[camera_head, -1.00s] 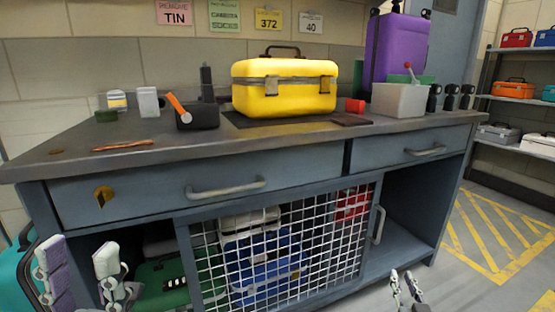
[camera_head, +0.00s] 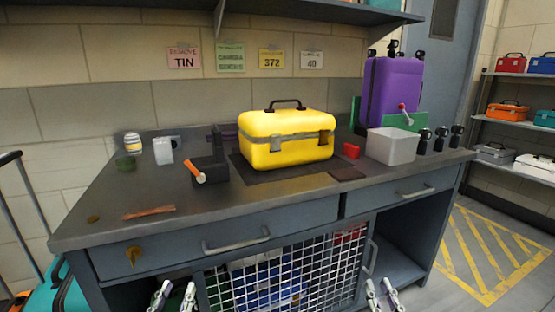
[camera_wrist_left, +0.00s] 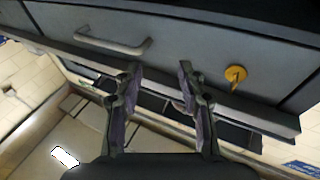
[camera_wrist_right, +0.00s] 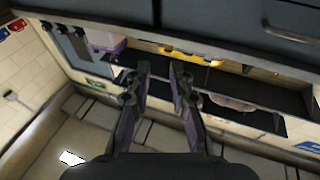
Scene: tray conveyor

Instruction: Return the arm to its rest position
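My left gripper (camera_head: 174,294) is low at the bottom edge of the head view, in front of the workbench. Its fingers are apart with nothing between them, and in the left wrist view (camera_wrist_left: 158,80) they point toward the bench's drawer front. My right gripper (camera_head: 382,292) is also at the bottom edge, further right, in front of the bench's open bay. Its fingers are apart and empty in the right wrist view (camera_wrist_right: 160,78). Both grippers are below the bench top and touch nothing that I can see.
The workbench (camera_head: 75,233) carries a yellow toolbox (camera_head: 285,150), a grey bin (camera_head: 392,147), a black box (camera_head: 209,172) and small items. A purple case (camera_head: 398,95) stands behind. A wire mesh door (camera_head: 290,280) is at the front. Striped floor (camera_head: 490,255) lies clear at right.

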